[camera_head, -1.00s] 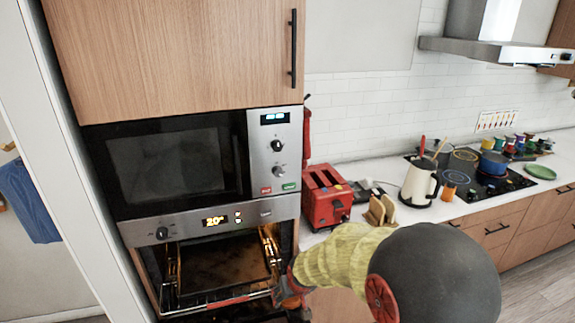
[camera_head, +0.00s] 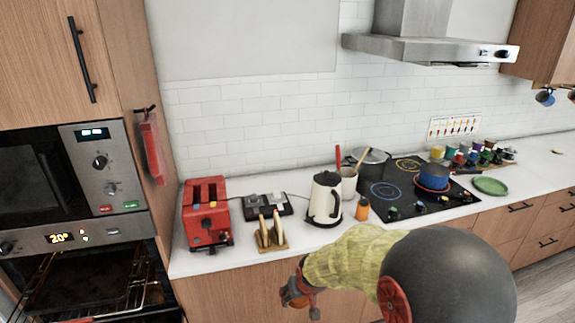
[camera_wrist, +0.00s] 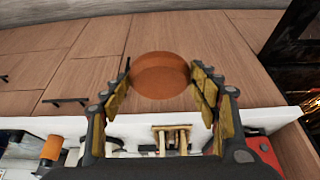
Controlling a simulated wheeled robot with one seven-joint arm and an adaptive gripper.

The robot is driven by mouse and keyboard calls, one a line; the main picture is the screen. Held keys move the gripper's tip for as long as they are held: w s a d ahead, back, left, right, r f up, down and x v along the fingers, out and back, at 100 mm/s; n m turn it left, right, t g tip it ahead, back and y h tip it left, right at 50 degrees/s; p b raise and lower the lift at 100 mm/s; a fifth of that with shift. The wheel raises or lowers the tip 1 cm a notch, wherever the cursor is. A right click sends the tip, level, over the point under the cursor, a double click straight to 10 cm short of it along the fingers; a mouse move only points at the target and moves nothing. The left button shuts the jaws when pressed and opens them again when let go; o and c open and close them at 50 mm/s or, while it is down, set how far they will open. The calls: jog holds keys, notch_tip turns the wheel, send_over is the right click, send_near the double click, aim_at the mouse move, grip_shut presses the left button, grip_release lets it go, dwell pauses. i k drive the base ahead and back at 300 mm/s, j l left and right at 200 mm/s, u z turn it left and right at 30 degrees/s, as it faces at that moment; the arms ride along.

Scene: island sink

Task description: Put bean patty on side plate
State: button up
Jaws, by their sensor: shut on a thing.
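My gripper (camera_wrist: 160,88) is shut on a round brown patty (camera_wrist: 160,72), held between its two padded fingers in the wrist view. A green plate (camera_head: 490,186) lies on the counter to the right of the cooktop, well away from my gripper. I cannot tell for certain that it is the side plate.
The open oven (camera_head: 85,285) is at the left. Along the counter stand a red toaster (camera_head: 206,212), a toast rack (camera_head: 270,232), a kettle (camera_head: 324,200), an orange shaker (camera_head: 362,210) and a cooktop (camera_head: 400,200) with a blue pot (camera_head: 433,178). The counter's front edge lies behind my arm.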

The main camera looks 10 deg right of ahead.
aim_at(490, 187)
jog(key=i+l, duration=0.1)
jog(key=l, duration=0.55)
jog(key=i+l, duration=0.1)
jog(key=l, duration=0.55)
jog(key=i+l, duration=0.1)
jog(key=l, duration=0.55)
jog(key=i+l, duration=0.1)
jog(key=l, duration=0.5)
jog(key=i+l, duration=0.1)
jog(key=l, duration=0.55)
jog(key=i+l, duration=0.1)
jog(key=l, duration=0.55)
jog(key=i+l, duration=0.1)
jog(key=l, duration=0.55)
jog(key=i+l, duration=0.1)
jog(key=l, duration=0.55)
jog(key=i+l, duration=0.1)
jog(key=i, duration=0.3)
